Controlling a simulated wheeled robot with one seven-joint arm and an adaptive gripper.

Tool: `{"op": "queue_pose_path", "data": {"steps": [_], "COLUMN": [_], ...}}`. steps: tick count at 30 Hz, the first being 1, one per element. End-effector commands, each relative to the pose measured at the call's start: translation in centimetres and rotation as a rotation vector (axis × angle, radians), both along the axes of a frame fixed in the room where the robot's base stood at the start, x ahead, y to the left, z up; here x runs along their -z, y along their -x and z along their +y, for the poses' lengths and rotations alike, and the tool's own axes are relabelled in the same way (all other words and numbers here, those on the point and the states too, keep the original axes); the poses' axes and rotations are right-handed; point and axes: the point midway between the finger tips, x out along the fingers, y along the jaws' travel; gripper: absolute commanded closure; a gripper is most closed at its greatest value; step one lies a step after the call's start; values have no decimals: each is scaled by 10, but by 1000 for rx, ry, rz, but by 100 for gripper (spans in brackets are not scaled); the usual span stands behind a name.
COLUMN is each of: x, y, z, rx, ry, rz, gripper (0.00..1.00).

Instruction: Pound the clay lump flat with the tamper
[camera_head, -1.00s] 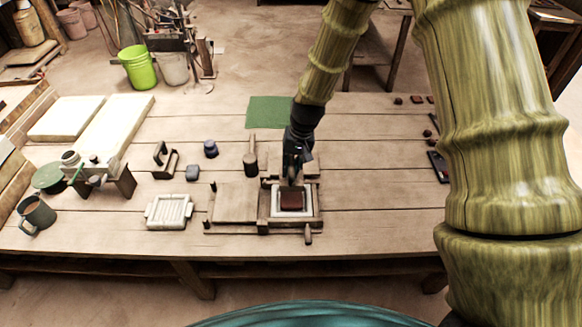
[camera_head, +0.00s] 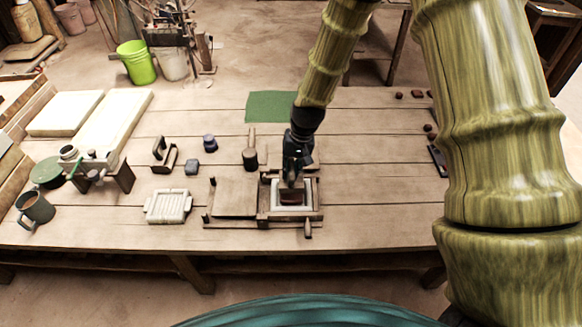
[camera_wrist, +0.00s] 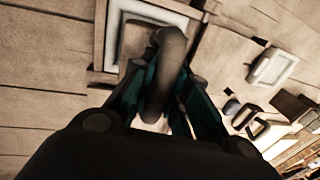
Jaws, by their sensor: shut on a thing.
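My gripper (camera_head: 292,182) is over the right side of the tile press, low above the pale square mould (camera_head: 291,209). It is shut on a dark, rounded handle, which I take to be the tamper (camera_wrist: 168,60); it stands between my teal fingers in the wrist view. The tamper's lower end is hidden. The reddish-brown clay lump (camera_head: 291,199) shows inside the mould, directly under my gripper and partly in shadow. I cannot tell whether the tamper touches it. The mould's rim also shows in the wrist view (camera_wrist: 112,50).
The press's flat wooden board (camera_head: 236,198) lies left of the mould. A wooden-handled tool (camera_head: 250,155) stands behind it. A green mat (camera_head: 270,106) lies behind; the table between press and right edge is clear.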

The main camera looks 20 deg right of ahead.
Motion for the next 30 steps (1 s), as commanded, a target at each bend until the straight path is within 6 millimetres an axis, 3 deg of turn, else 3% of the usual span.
{"op": "queue_pose_path", "data": {"steps": [7, 14, 25, 30], "x": [58, 47, -6, -11], "y": [1, 0, 0, 0], "z": [0, 0, 0, 0], "rx": [1, 0, 0, 1], "ry": [-1, 0, 0, 0], "rz": [2, 0, -1, 0], "gripper": [100, 100, 100, 100]}}
